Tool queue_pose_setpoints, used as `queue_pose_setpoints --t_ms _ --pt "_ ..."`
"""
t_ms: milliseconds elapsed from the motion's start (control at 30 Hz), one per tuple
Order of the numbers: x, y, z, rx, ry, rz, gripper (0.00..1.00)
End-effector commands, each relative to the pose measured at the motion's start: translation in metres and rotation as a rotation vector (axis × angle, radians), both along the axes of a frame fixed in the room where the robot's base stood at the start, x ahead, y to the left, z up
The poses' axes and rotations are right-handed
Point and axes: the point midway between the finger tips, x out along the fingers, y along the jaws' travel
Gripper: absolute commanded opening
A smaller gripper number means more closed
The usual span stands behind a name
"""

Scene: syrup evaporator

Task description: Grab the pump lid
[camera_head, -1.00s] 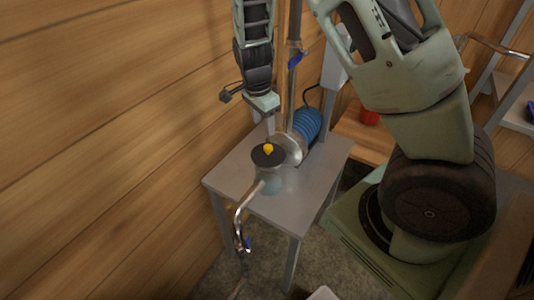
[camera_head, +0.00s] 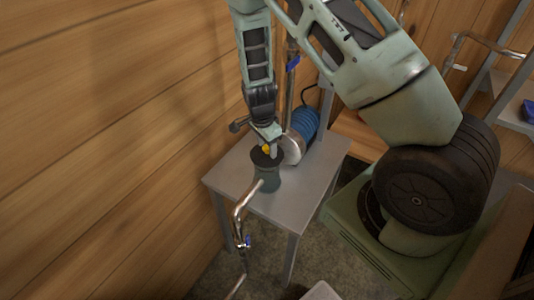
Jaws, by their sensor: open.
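One finger partly hides the knob and the lid's right side. I cannot tell whether the fingers touch the knob.
A blue ribbed motor (camera_head: 306,122) lies behind the pump, close to my gripper. A metal pipe with a blue valve handle (camera_head: 248,241) runs down in front. An upright pipe (camera_head: 290,85) stands behind. The wooden wall (camera_head: 100,120) is close on the left.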

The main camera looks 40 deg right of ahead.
Motion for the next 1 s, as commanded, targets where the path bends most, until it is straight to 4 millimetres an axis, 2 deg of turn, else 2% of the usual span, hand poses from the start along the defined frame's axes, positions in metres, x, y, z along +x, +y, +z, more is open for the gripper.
queue_pose_setpoints --t_ms 100,200,300,667,767,1000 --pt "0.0 0.0 0.0 0.0 0.0 0.0 0.52" --pt "0.0 0.0 0.0 0.0 0.0 0.001 0.24" --pt "0.0 0.0 0.0 0.0 0.0 0.001 0.01" --pt "0.0 0.001 0.006 0.0 -0.001 0.001 0.01" --pt "0.001 0.001 0.019 0.0 -0.003 0.002 0.01" --pt "0.001 0.001 0.065 0.0 -0.005 0.004 0.01"
